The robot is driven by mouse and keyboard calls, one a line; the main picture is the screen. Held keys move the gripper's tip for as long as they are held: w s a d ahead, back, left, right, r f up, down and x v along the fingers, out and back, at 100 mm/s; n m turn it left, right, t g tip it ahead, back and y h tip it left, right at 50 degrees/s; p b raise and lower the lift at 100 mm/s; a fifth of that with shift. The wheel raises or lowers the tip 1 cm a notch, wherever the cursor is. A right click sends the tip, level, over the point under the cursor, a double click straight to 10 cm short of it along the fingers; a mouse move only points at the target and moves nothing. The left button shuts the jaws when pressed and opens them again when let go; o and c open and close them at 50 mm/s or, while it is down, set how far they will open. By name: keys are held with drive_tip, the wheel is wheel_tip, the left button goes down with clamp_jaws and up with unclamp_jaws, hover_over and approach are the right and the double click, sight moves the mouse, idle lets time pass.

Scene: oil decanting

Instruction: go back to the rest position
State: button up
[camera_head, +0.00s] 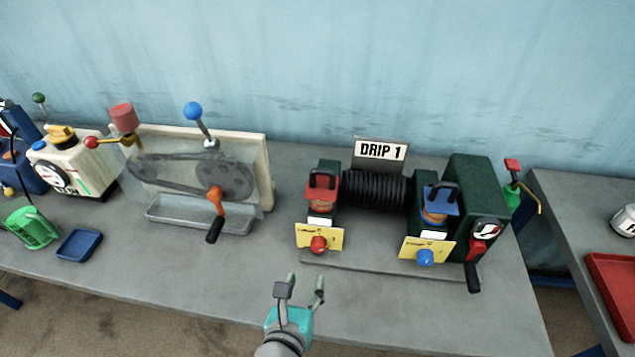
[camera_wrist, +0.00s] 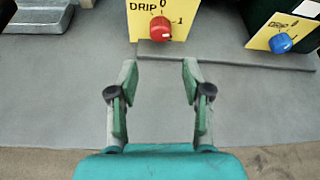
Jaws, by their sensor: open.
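My gripper (camera_head: 301,287) is open and empty. In the head view it is low in the middle, at the front edge of the grey table (camera_head: 130,255), in front of the DRIP 1 machine. In the wrist view my gripper (camera_wrist: 160,80) shows its two green-grey fingers spread apart, with bare table between them. The red knob (camera_wrist: 160,27) on a yellow DRIP plate (camera_wrist: 140,28) lies just beyond the fingertips in the picture, not touched. A blue knob (camera_wrist: 280,43) is to its right.
The DRIP 1 machine (camera_head: 380,187) has red and blue lidded cups and a crank (camera_head: 474,275). Left of it stands a belt drive (camera_head: 190,170) with an orange crank (camera_head: 215,205) over a metal tray. A green bucket (camera_head: 32,228) and blue dish (camera_head: 80,245) are far left. Another table (camera_head: 575,215) is right.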

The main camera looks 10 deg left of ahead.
drive_tip(key=s+d+r+n+t+h, duration=0.2)
drive_tip(key=d+n, duration=0.1)
drive_tip(key=d, duration=0.5)
drive_tip(key=s+d+r+n+t+h, duration=0.2)
drive_tip(key=s+d+n, duration=0.1)
drive_tip(key=d, duration=0.5)
drive_tip(key=s+d+r+n+t+h, duration=0.2)
drive_tip(key=d+n+t+h, duration=0.1)
drive_tip(key=d, duration=0.5)
drive_tip(key=s+f+n+g+y, duration=0.3)
drive_tip(key=s+f+n+y, duration=0.1)
drive_tip(key=s+n, duration=0.6)
drive_tip(key=s+d+f+n+g+y, duration=0.1)
drive_tip(key=s+f+n+y, duration=0.3)
drive_tip(key=s+n, duration=0.7)
drive_tip(key=f+n+g, duration=0.1)
drive_tip(key=n, duration=0.4)
drive_tip(key=shift+s+f+g, duration=0.2)
drive_tip(key=shift+f+g, duration=0.1)
drive_tip(key=shift+g, duration=0.1)
